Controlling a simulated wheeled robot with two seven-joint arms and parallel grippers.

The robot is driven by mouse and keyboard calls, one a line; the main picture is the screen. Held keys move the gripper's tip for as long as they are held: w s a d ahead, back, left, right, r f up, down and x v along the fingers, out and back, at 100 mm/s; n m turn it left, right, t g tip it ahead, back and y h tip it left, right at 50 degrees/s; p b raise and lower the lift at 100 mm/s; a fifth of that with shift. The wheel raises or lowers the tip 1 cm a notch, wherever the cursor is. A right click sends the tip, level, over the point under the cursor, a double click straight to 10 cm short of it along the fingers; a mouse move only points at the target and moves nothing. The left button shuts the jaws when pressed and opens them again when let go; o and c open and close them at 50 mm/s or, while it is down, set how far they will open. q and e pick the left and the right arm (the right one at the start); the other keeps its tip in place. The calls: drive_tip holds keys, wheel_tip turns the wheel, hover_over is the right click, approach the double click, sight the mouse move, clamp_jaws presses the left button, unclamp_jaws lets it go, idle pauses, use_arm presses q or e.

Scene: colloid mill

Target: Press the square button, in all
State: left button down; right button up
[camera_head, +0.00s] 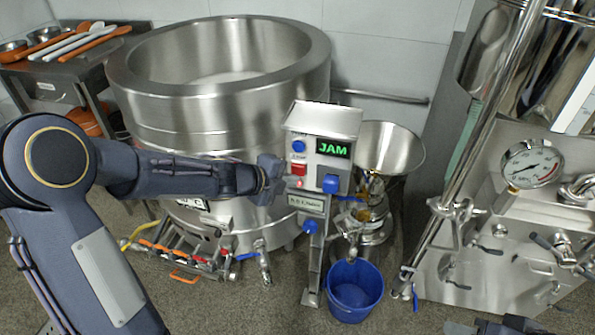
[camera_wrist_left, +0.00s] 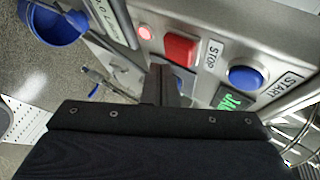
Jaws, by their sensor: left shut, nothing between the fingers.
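The control box (camera_head: 322,122) stands on a post and its green display (camera_head: 333,149) reads JAM. The red square button (camera_head: 298,169) sits on its front, below a round blue button (camera_head: 298,146). In the left wrist view the red square button (camera_wrist_left: 181,50) is marked STOP and the blue button (camera_wrist_left: 245,77) START. My left gripper (camera_head: 272,179) is shut and empty, just left of the panel. In the left wrist view its fingertips (camera_wrist_left: 163,82) are beside the red button, not over it; contact cannot be told.
A small lit red lamp (camera_wrist_left: 145,32) sits beside the red button. A blue knob (camera_head: 330,184) is lower right on the panel. A large steel vat (camera_head: 215,125) stands behind my left arm. A blue bucket (camera_head: 355,290) is on the floor below the funnel (camera_head: 392,150).

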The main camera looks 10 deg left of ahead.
idle(0.7)
use_arm(q)
drive_tip(key=shift+w, duration=0.4)
drive_tip(key=shift+w+p, duration=0.45)
drive_tip(key=shift+p, duration=0.05)
idle(0.5)
drive_tip(key=shift+s, duration=0.1)
drive_tip(key=shift+s+b, duration=0.3)
drive_tip(key=shift+s, duration=0.45)
drive_tip(key=shift+s, duration=0.1)
drive_tip(key=s+b, duration=0.1)
drive_tip(key=s, duration=0.3)
drive_tip(key=shift+s+a, duration=0.1)
drive_tip(key=shift+s, duration=0.3)
